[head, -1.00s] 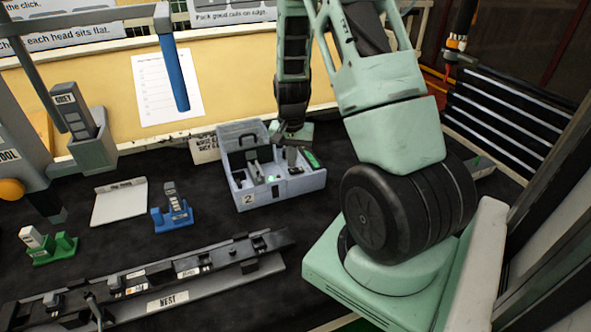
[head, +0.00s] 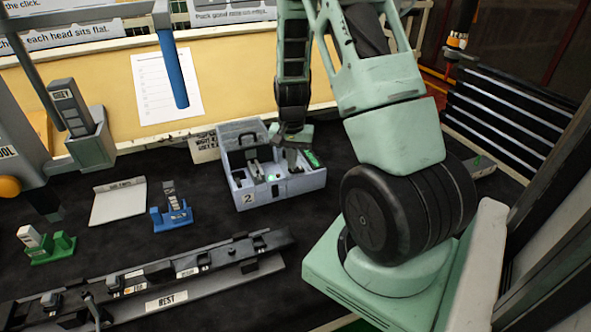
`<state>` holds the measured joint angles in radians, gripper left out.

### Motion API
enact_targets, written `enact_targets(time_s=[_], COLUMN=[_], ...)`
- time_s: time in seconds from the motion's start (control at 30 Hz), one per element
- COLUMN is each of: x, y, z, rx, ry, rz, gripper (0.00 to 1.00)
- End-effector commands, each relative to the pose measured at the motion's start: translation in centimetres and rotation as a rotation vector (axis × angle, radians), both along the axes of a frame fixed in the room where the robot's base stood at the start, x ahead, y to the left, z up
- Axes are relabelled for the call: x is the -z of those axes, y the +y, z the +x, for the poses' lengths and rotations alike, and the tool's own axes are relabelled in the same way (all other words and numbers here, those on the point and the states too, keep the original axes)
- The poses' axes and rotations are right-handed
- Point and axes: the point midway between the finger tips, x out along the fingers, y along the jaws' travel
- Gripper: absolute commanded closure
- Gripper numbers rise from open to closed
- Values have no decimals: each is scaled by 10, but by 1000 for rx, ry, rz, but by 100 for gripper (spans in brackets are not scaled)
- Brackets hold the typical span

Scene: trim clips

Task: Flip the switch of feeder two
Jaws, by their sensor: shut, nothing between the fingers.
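Feeder two is a grey open-topped box (head: 300,186) with a "2" label on its front left, standing on the dark bench in the middle of the head view. A small green light (head: 272,178) glows inside it, with a small dark part just below the light. I cannot tell for certain which part is the switch. My gripper (head: 291,157) reaches down from behind, over the right rear of the box. It is shut and holds nothing. Its fingertips are small and partly hidden, so I cannot tell whether they touch anything.
A long grey rail (head: 150,285) with clips runs along the front. Dark bench shows free between rail and box.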

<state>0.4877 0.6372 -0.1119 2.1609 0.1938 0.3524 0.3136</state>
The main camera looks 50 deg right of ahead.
Motion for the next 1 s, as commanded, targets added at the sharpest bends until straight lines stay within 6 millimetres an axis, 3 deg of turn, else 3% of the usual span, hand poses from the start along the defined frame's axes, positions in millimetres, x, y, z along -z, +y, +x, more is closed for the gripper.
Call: enact_targets(time_s=[0.67,1.0], x=[10,-7], y=[0,0], z=[0,0], rx=[0,0], ry=[0,0], rz=[0,0], gripper=[100,100])
